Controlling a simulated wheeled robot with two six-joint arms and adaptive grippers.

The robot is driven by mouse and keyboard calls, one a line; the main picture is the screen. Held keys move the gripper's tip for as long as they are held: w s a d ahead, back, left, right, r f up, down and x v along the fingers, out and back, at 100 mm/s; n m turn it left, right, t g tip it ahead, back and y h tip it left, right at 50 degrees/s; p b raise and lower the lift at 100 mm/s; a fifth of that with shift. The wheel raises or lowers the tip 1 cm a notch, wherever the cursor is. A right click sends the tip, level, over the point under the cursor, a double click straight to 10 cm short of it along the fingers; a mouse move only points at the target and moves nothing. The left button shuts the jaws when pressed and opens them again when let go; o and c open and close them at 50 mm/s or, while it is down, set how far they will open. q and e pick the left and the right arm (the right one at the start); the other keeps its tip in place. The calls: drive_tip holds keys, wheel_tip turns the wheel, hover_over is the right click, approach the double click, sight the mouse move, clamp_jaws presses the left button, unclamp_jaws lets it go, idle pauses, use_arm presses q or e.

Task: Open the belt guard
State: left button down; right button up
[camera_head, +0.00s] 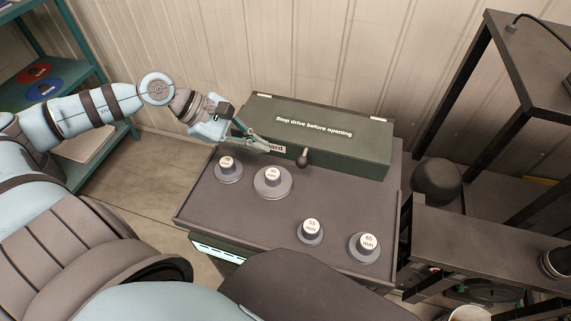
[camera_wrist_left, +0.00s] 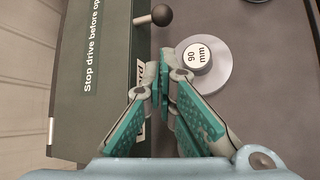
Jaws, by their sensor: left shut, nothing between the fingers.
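The belt guard (camera_head: 345,146) is a long dark green box at the back of the grey table, with "Stop drive before opening" on its top. Its lid looks closed. A dark ball knob (camera_head: 303,158) sticks out of its front face; it also shows in the left wrist view (camera_wrist_left: 161,15). My left gripper (camera_head: 266,147) is shut and empty, in front of the guard's front face, left of the knob and apart from it. It partly hides a label on that face. In the left wrist view, its fingertips (camera_wrist_left: 169,60) are between the guard and the 90 mm weight-like disc. My right gripper is not in view.
Several knobbed grey discs stand on the table (camera_head: 250,218), among them a 90 mm one (camera_wrist_left: 205,68) near my left gripper and a 65 mm one (camera_head: 366,247) at front right. A dark metal shelf (camera_head: 480,232) stands right. A wall is close behind the guard.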

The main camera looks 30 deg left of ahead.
sight(310, 142)
use_arm(q)
drive_tip(key=shift+w+d+f+b, duration=0.15)
drive_tip(key=shift+w+f+b, duration=0.05)
drive_tip(key=shift+f+b, duration=0.3)
drive_tip(key=shift+w+d+f+b, duration=0.1)
drive_tip(key=shift+w+f+b, duration=0.1)
drive_tip(key=shift+f+b, duration=0.25)
drive_tip(key=x, duration=0.7)
drive_tip(key=shift+w+d+r, duration=0.15)
drive_tip(key=shift+d+r, duration=0.1)
drive_tip(key=shift+r, duration=0.05)
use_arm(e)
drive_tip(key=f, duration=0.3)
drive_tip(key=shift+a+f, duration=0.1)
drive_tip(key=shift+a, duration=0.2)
use_arm(q)
drive_tip(key=shift+r+p, duration=0.15)
drive_tip(key=shift+p, duration=0.15)
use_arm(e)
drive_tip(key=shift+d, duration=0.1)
use_arm(q)
drive_tip(key=shift+r+n+g+p, duration=0.3)
drive_tip(key=shift+r+g, duration=0.15)
drive_tip(key=shift+g, duration=0.05)
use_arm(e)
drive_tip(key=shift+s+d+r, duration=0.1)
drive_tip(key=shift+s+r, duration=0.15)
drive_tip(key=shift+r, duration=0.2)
